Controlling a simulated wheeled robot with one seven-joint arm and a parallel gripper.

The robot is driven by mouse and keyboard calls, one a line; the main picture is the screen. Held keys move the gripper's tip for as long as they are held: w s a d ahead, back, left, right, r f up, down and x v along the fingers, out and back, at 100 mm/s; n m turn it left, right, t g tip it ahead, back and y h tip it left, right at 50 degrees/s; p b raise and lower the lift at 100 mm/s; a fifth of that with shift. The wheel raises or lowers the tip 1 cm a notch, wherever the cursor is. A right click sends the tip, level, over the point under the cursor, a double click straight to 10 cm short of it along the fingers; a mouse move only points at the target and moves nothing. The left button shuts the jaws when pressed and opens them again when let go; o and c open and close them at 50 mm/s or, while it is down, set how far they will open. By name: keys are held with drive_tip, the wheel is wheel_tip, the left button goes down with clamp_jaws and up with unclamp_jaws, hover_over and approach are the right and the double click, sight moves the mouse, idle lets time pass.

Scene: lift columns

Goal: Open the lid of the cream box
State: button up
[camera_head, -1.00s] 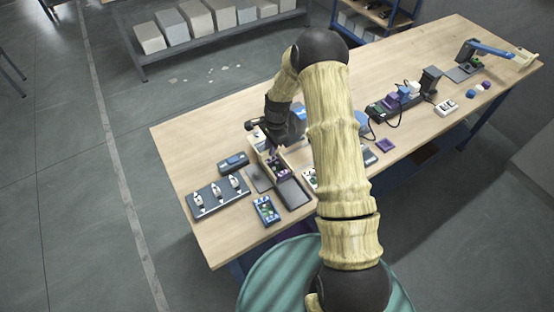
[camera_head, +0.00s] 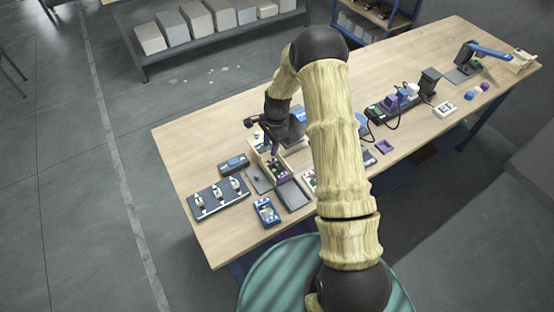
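The cream box (camera_head: 292,160) stands on the near left part of the wooden table. Its pale walls show around dark and purple contents (camera_head: 278,168). My arm and gripper hide its back part, and I cannot make out how its lid stands. My gripper (camera_head: 272,152) points down at the box, at its back left side. It is dark and small here, so I cannot tell whether its fingers are apart or touch the box.
A dark rack with several light-topped pieces (camera_head: 218,196) lies left of the box. A dark blue case (camera_head: 233,163), flat dark trays (camera_head: 292,194) and a blue device (camera_head: 266,211) lie close around it. The table's left corner is bare. My arm hides the table's middle.

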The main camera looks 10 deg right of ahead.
drive_tip(key=shift+r+p, duration=1)
drive_tip(key=shift+r, duration=0.85)
drive_tip(key=shift+r, duration=0.1)
drive_tip(key=s+d+r+n+t+h+b, duration=0.1)
drive_tip(key=s+r+n+b, duration=0.1)
drive_tip(key=s+r+n, duration=0.5)
drive_tip(key=s+d+r+n+t+b, duration=0.1)
drive_tip(key=s+r+n, duration=0.6)
drive_tip(key=s, duration=0.9)
wheel_tip(320, 180, up, 2)
drive_tip(key=shift+d+r+t+h+b, duration=0.25)
drive_tip(key=shift+t+h+b, duration=0.15)
drive_tip(key=shift+t, duration=0.2)
idle(3.0)
